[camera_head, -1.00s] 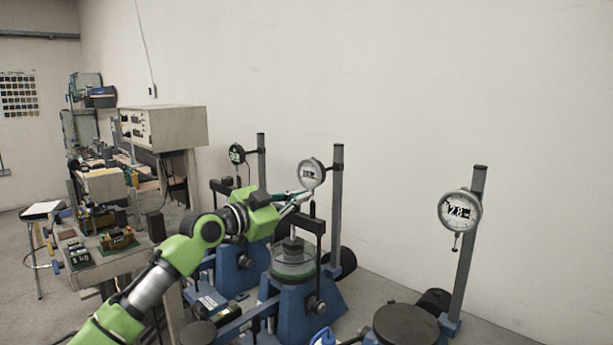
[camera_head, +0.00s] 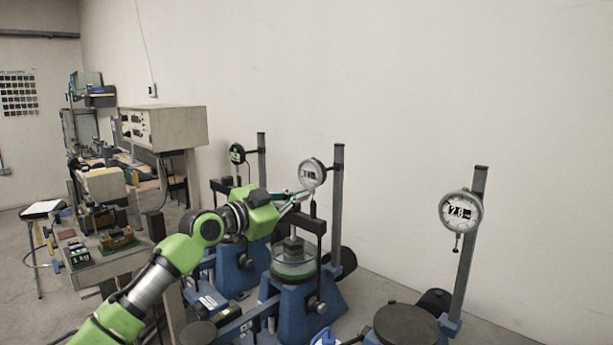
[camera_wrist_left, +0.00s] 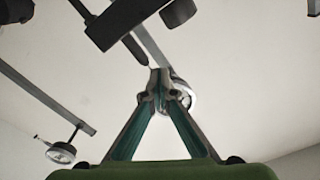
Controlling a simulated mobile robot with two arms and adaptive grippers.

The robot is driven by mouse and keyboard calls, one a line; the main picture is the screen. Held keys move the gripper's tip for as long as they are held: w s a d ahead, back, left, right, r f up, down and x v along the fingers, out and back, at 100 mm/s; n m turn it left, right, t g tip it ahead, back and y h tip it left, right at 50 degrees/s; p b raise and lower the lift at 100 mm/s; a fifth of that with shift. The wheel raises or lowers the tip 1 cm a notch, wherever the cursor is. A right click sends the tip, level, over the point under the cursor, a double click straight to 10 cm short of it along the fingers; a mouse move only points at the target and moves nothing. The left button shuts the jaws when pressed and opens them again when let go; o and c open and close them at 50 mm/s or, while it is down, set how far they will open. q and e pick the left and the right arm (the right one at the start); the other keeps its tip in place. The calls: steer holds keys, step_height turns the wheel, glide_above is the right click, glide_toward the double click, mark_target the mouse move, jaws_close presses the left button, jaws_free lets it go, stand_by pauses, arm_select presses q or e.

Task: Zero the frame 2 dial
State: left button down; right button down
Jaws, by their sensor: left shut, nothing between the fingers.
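The middle lever frame's round dial (camera_head: 311,173), which I take as the frame 2 dial, is fixed to a grey post (camera_head: 337,205). Its face is too small to read. My left gripper (camera_head: 306,195) is at the lower edge of this dial, fingertips together, with nothing seen between them. In the left wrist view the closed fingertips (camera_wrist_left: 160,80) overlap the rim of the round dial (camera_wrist_left: 182,95); I cannot tell whether they touch it. A glass-walled cell with a weight (camera_head: 293,262) sits on the blue frame below. My right gripper is out of view.
Another dial (camera_head: 461,211) on a post stands at the right, its face showing a marking like 28. A further dark dial (camera_head: 237,154) stands at the left. A cluttered bench (camera_head: 105,262) is at far left. The wall behind is bare.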

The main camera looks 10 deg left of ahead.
arm_select(q)
steer(key=shift+r, duration=0.3)
steer(key=shift+w+a+r+b, duration=0.3)
steer(key=shift+w+a+b, duration=0.15)
steer(key=shift+a+b, duration=0.25)
steer(key=shift+a+r, duration=0.1)
steer(key=shift+r, duration=0.1)
steer(key=shift+w+f, duration=0.1)
steer(key=b+v, duration=0.2)
steer(key=v, duration=0.4)
steer(key=shift+a+f+b, duration=0.25)
steer(key=shift+f+b, duration=0.05)
steer(key=shift+f, duration=0.05)
steer(key=shift+w+f, duration=0.1)
